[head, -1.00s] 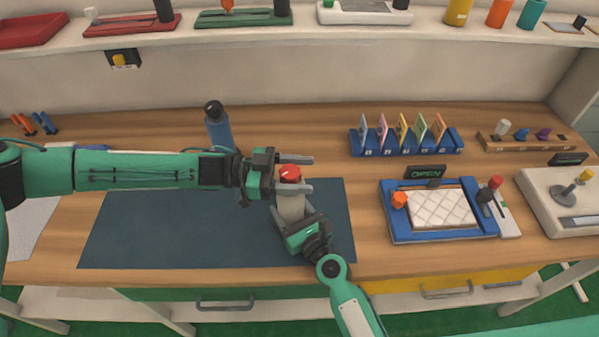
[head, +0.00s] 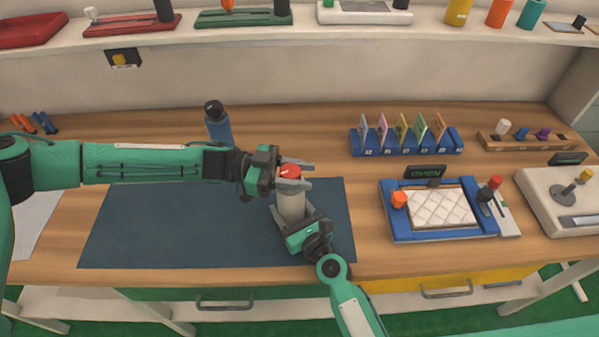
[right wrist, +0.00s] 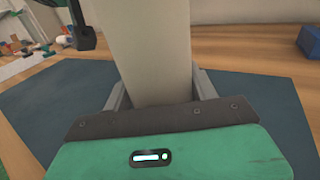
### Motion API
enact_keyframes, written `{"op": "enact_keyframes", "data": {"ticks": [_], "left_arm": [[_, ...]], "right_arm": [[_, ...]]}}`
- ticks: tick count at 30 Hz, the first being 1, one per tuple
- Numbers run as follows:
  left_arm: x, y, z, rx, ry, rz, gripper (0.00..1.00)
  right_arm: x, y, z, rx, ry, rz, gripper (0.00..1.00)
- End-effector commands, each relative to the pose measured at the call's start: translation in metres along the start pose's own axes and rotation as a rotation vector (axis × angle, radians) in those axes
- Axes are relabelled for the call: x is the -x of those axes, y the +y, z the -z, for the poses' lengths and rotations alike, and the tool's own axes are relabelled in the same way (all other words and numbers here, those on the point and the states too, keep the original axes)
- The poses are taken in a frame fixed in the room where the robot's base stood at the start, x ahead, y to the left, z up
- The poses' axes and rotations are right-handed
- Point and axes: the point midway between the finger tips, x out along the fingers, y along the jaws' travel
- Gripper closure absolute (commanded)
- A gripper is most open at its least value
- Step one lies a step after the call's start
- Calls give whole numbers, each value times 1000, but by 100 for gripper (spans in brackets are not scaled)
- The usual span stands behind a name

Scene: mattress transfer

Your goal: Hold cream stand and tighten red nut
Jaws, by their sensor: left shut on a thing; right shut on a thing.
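The cream stand (head: 291,206) is upright on the dark blue mat (head: 180,222), and it fills the middle of the right wrist view (right wrist: 150,50). The red nut (head: 290,171) sits at the top of the stand. My left gripper (head: 293,178) comes in from the left and is shut on the red nut, with its fingers on either side of it. My right gripper (head: 291,219) is shut low on the cream stand from the front right; its fingers (right wrist: 160,92) flank the stand in the right wrist view. The nut's underside is hidden by the left fingers.
A blue bottle (head: 218,128) stands behind my left arm. A blue tray with a white quilted pad (head: 437,209) lies to the right, with a blue rack of coloured cards (head: 406,142) behind it. The mat left of the stand is clear.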

Motion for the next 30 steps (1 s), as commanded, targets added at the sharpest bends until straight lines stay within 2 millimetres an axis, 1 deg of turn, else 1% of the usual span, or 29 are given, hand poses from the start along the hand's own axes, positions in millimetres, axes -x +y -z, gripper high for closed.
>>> {"op": "enact_keyframes", "data": {"ticks": [2,21,30], "left_arm": [[1,-2,1,-4,-2,-52,85],[3,9,0,5,-4,-651,85],[7,13,1,8,-4,-901,85]], "right_arm": [[0,1,-2,0,-4,-2,96],[0,2,-2,2,-3,-3,96],[0,2,-2,2,-2,-4,96]]}}
